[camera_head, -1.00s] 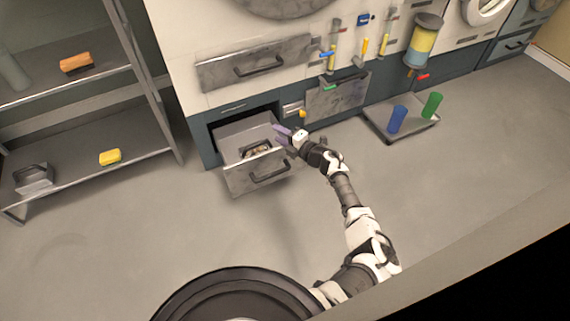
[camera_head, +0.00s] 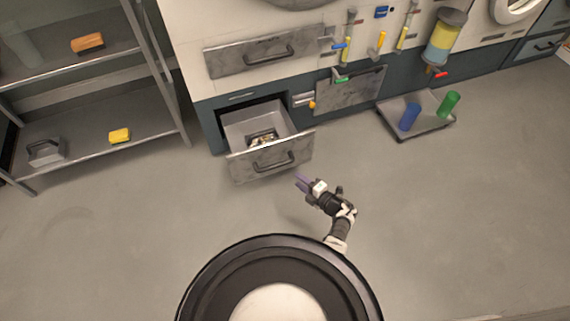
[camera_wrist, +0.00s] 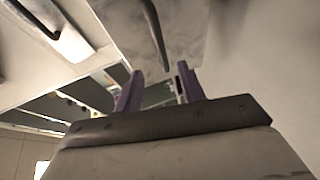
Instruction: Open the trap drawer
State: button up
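The trap drawer (camera_head: 270,158) is the low grey drawer at the foot of the machine. In the head view it stands pulled out, with some small items (camera_head: 262,137) lying inside. Its dark bar handle (camera_head: 274,161) is on the front panel. My gripper (camera_head: 301,183) is in front of the drawer's right end, apart from the handle. In the wrist view the two purple fingers of my gripper (camera_wrist: 158,88) are spread with nothing between them. A grey panel with a dark handle (camera_wrist: 154,35) shows beyond the fingers.
A closed drawer (camera_head: 264,52) is above. To the right are a flap (camera_head: 350,88) and a floor tray (camera_head: 432,127) with blue (camera_head: 410,117) and green (camera_head: 448,104) cylinders. A shelf rack (camera_head: 100,135) stands left. The floor between is clear.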

aim_at(280, 165)
jog(key=b+x, duration=0.6)
jog(key=x, duration=0.6)
jog(key=shift+w+f, duration=0.1)
jog(key=shift+f, duration=0.05)
jog(key=shift+w+a, duration=0.35)
grip_shut()
